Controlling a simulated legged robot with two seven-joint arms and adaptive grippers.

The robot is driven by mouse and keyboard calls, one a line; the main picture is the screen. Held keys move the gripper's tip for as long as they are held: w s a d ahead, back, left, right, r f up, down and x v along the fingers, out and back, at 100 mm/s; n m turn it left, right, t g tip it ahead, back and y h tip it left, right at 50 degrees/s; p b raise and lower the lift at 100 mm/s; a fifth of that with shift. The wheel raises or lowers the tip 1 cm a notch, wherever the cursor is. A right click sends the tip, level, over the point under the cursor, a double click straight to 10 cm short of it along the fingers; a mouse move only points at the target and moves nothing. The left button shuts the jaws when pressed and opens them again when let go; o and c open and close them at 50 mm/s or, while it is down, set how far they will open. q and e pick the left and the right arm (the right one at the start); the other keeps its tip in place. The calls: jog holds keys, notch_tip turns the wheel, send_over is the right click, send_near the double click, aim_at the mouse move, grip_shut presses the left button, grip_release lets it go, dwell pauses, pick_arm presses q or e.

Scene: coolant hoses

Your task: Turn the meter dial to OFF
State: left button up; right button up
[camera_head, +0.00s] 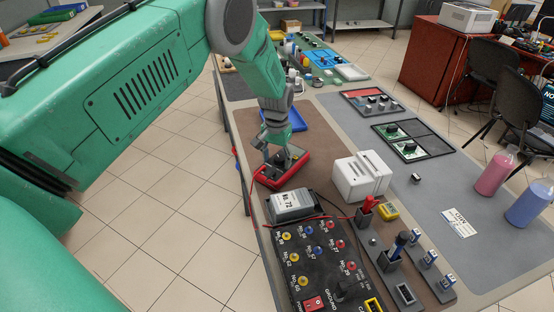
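The meter (267,180) is a red-edged device with a dark face. It lies on the brown mat near the bench's left edge. My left gripper (277,153) points down at it from above, its fingers at or just over the face. The fingers cover the dial area, so the dial's setting is hidden. The fingers are too small and dark to tell whether they are open or shut, or touching the dial. My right gripper is not in view.
A grey display unit (292,205) and a black terminal panel (318,262) stand nearer me. A white box (362,175) is right of the meter. A blue tray (296,120) lies behind the gripper. Pink (494,174) and blue (529,204) bottles stand at right.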

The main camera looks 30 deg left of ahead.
aim_at(277, 158)
pick_arm(q)
jog(key=shift+d+r, duration=0.25)
jog(key=shift+r, duration=0.1)
notch_tip(277, 158, up, 11)
jog(key=shift+a, duration=0.3)
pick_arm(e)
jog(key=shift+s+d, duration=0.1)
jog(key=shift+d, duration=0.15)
pick_arm(q)
jog(key=shift+r, duration=0.1)
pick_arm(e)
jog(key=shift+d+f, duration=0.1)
